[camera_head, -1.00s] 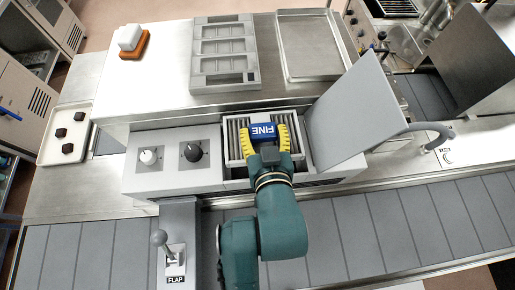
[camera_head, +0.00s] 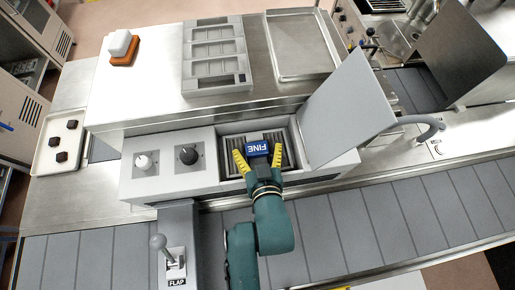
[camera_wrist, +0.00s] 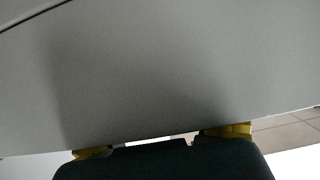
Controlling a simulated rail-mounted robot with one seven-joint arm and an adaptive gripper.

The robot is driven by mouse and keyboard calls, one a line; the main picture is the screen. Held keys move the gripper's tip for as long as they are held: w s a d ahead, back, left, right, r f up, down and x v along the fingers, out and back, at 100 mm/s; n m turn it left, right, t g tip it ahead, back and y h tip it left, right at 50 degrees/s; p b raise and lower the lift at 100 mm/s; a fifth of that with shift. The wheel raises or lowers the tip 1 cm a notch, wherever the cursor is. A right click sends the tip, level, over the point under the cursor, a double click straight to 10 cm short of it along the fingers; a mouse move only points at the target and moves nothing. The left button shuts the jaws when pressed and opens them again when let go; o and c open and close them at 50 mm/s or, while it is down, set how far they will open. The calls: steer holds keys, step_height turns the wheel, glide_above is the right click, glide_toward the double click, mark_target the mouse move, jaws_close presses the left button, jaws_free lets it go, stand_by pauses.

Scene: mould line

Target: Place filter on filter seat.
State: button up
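The filter is a grey pleated block (camera_head: 288,152) with a blue handle marked FINE (camera_head: 257,149). In the head view it sits low inside the open rectangular bay of the grey housing, which I take as the filter seat (camera_head: 226,142). My gripper (camera_head: 258,155) is at the handle, its yellow fingers spread on either side with gaps visible beside the blue part. In the wrist view the yellow fingertips (camera_wrist: 160,140) are far apart under a plain grey surface. The floor of the seat is hidden under the filter.
A grey lid (camera_head: 348,108) stands open at the right of the bay. Two knobs (camera_head: 187,154) lie to the left, and a FLAP lever (camera_head: 165,256) is in front. A slotted grey rack (camera_head: 214,88) and a shallow metal tray (camera_head: 325,72) lie behind.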

steer(key=shift+r, duration=0.3)
steer(key=b+v, duration=0.1)
steer(key=v, duration=1.1)
steer(key=w+d+r+t, duration=0.1)
steer(key=w+r+t, duration=0.1)
steer(key=r, duration=0.8)
steer(key=w+d+r+m+t+h, duration=0.1)
steer(key=w+d+r+t, duration=0.1)
steer(key=r, duration=0.9)
steer(key=w+d+r+m+t+h, duration=0.1)
steer(key=r+t, duration=0.4)
steer(key=r, duration=0.5)
steer(key=w+d, duration=0.1)
steer(key=w, duration=0.1)
steer(key=shift+w+r, duration=0.25)
steer(key=shift+w, duration=0.05)
